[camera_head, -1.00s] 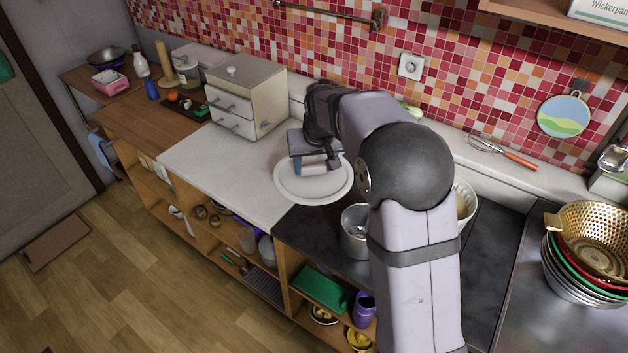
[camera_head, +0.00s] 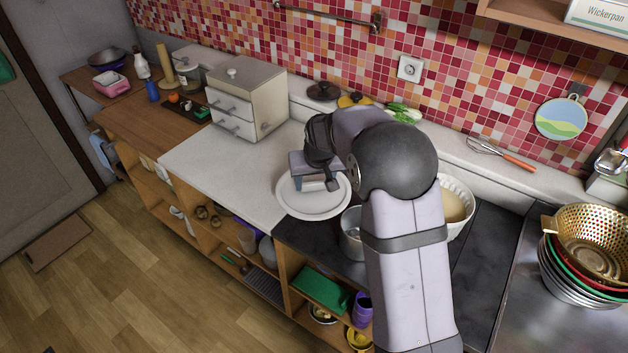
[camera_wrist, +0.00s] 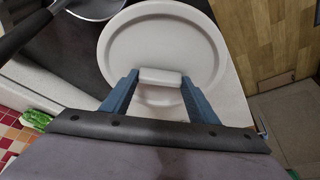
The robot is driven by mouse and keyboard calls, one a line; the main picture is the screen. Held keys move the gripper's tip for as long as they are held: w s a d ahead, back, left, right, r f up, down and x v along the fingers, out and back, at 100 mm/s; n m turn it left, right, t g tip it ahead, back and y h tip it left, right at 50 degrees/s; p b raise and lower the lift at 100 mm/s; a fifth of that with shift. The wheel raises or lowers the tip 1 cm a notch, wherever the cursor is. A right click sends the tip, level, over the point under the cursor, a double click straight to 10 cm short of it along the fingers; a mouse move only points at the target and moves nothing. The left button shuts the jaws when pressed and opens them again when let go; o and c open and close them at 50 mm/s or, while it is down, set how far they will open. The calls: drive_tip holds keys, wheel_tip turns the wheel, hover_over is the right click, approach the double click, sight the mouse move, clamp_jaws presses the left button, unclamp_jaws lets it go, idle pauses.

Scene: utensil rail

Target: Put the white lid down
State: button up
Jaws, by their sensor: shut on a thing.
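The white lid (camera_head: 308,209) is round and flat with a raised rim. It lies level over the front right part of the pale worktop, beside the dark hob. My gripper (camera_head: 315,184) is above it, pointing down. In the wrist view, the blue fingers of my gripper (camera_wrist: 160,82) are closed on both sides of the lid's pale block handle, and the white lid (camera_wrist: 123,50) fills the upper middle. I cannot tell whether its underside touches the worktop.
A steel pot (camera_head: 351,240) stands close right of the lid. A drawer box (camera_head: 262,103) stands behind left. A white fluted bowl (camera_head: 456,207) is behind my arm. The pale worktop (camera_head: 215,158) is clear to the left.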

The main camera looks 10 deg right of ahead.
drive_tip(key=shift+f, duration=0.4)
drive_tip(key=shift+f+b, duration=0.2)
drive_tip(key=shift+b, duration=0.2)
drive_tip(key=o, duration=1.1)
drive_tip(key=shift+c, duration=0.2)
drive_tip(key=shift+r, duration=0.15)
drive_tip(key=shift+r+p, duration=0.6)
drive_tip(key=shift+r, duration=0.1)
drive_tip(key=shift+s+r+b, duration=0.1)
drive_tip(key=shift+r+b, duration=0.2)
drive_tip(key=shift+b, duration=0.1)
drive_tip(key=b+v, duration=0.2)
drive_tip(key=v, duration=0.9)
